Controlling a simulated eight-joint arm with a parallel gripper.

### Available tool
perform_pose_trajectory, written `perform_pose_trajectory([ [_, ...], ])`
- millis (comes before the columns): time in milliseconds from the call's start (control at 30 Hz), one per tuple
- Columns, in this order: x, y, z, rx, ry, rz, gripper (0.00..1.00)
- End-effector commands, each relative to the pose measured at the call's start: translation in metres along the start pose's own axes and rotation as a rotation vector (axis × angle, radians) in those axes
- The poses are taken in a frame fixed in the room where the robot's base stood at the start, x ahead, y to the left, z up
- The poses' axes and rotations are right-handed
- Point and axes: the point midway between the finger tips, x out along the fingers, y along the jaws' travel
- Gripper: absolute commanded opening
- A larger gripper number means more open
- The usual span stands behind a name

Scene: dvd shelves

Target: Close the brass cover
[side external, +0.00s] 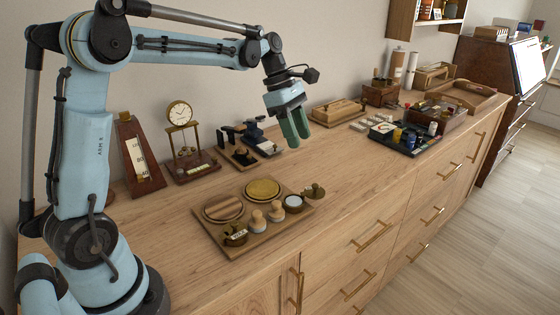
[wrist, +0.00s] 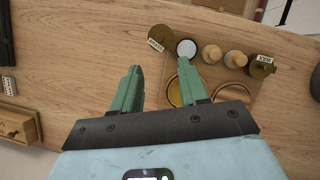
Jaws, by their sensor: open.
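A small round brass cover (side external: 314,191) with a label sits at the right end of a wooden board (side external: 222,242). It is beside a round white-faced opening (side external: 293,203), not over it. In the wrist view the brass cover (wrist: 162,34) is at the top, left of the white disc (wrist: 187,48). A larger brass disc (side external: 262,189) lies on the board, partly hidden by a finger in the wrist view. My gripper (side external: 294,125) is open and empty, in the air above and behind the board. In the wrist view its green fingers (wrist: 160,88) are apart.
A clock (side external: 180,114) and a metronome (side external: 138,156) stand at the back. A wooden box (side external: 338,110) lies beyond the gripper. The counter right of the board is clear.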

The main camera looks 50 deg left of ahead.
Motion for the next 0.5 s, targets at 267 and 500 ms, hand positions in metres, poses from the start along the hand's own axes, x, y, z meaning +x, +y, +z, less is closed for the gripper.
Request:
perform_pose_trajectory([
  [267,0.039,0.000,0.001,0.004,0.000,0.001,0.44],
  [500,0.084,0.000,0.001,0.005,0.001,0.001,0.44],
])
